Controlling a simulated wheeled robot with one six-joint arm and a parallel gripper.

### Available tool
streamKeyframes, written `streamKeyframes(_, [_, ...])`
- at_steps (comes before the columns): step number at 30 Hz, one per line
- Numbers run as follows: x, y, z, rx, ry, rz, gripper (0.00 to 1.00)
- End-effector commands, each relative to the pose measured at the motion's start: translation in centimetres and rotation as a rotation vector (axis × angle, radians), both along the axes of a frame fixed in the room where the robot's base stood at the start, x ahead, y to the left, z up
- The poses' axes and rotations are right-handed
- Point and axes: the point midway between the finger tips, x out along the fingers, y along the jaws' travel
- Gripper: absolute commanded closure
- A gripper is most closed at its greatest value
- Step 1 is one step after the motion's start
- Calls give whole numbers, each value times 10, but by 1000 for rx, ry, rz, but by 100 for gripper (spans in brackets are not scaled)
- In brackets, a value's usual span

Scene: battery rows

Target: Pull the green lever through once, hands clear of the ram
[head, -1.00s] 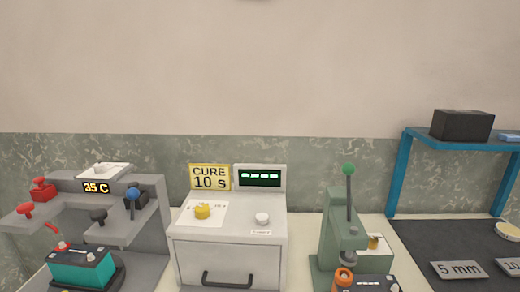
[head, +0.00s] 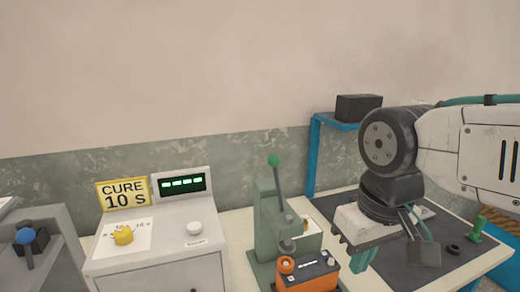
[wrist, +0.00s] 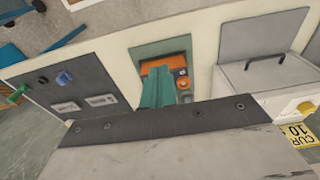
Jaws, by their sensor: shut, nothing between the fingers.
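The green-knobbed lever (head: 278,180) stands up, leaning slightly left, from the green press (head: 266,222) in the head view. An orange and black battery (head: 308,272) sits at the front of the press, by the ram (head: 287,247). My gripper (head: 358,262) hangs to the right of the press, apart from the lever, with its green fingers shut and empty. In the wrist view the shut fingers (wrist: 157,88) overlap the orange battery (wrist: 180,70) from above; the lever cannot be made out there.
A grey oven (head: 150,265) with a yellow CURE 10 s sign (head: 123,194) stands left of the press. A dark mat (head: 445,255) lies to the right, below my arm. A blue shelf (head: 315,160) holding a black box (head: 358,108) is behind.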

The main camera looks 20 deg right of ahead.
Motion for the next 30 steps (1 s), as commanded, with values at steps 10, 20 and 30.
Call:
streamKeyframes(10, [60, 7, 53, 8, 13, 30, 100])
streamKeyframes(20, [231, 26, 142, 28, 44, 104, 100])
streamKeyframes(30, [328, 41, 162, 41, 57, 148, 100])
